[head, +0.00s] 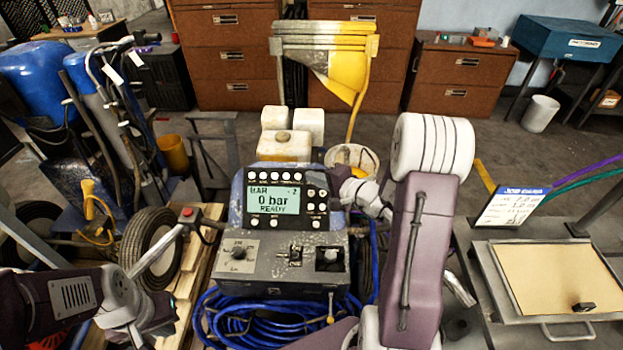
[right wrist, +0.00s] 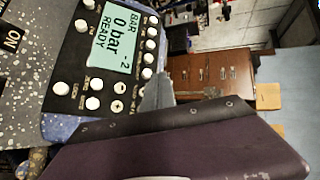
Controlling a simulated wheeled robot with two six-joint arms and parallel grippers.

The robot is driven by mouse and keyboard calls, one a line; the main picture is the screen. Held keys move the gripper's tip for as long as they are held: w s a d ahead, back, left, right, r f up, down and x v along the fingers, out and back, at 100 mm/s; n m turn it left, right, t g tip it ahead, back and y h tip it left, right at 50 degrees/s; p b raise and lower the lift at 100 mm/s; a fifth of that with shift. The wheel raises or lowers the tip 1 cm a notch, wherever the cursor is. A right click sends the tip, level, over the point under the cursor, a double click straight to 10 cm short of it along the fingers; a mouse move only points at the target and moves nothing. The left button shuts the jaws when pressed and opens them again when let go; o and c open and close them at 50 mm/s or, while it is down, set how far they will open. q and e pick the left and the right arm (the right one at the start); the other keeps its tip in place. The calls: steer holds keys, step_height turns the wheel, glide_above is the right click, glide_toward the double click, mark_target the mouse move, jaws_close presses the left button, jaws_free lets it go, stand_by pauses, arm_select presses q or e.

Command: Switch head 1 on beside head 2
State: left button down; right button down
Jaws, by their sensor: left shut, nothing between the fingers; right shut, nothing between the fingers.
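The line striper's control panel (head: 300,232) stands in the middle of the head view. Its display (head: 273,199) reads BAR, "-2", 0 bar and READY; it also shows in the right wrist view (right wrist: 112,38). A row of white buttons (head: 286,179) runs above the display and more white buttons (right wrist: 95,103) sit beside it. My left gripper (head: 155,317) is shut, low at the left.
A coiled blue hose (head: 265,322) lies below the panel. A red-tipped lever (head: 187,213) stands left of it. Knobs and switches (head: 295,254) sit under the display. A steel bench with a tan board (head: 550,277) is at the right. Brown drawer cabinets (head: 228,62) stand behind.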

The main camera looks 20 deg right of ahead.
steer(key=shift+w+d+f+b, duration=0.35)
steer(key=shift+w+f+b, duration=0.3)
steer(key=shift+w+f, duration=0.15)
steer(key=shift+w+d+f+b, duration=0.3)
steer(key=shift+w+f+b, duration=0.35)
steer(key=shift+f, duration=0.2)
stand_by(0.8)
steer(key=shift+w+d+f+b, duration=0.15)
steer(key=shift+w+f+b, duration=0.1)
steer(key=shift+b, duration=0.4)
steer(key=shift+w+d+f+b, duration=0.15)
steer(key=shift+w+f+b, duration=0.15)
steer(key=shift+b, duration=0.3)
stand_by(0.5)
steer(key=shift+s, duration=0.1)
steer(key=shift+s+a+r, duration=0.25)
steer(key=shift+s+r, duration=0.15)
steer(key=shift+r, duration=0.1)
steer(key=shift+s+r, duration=0.1)
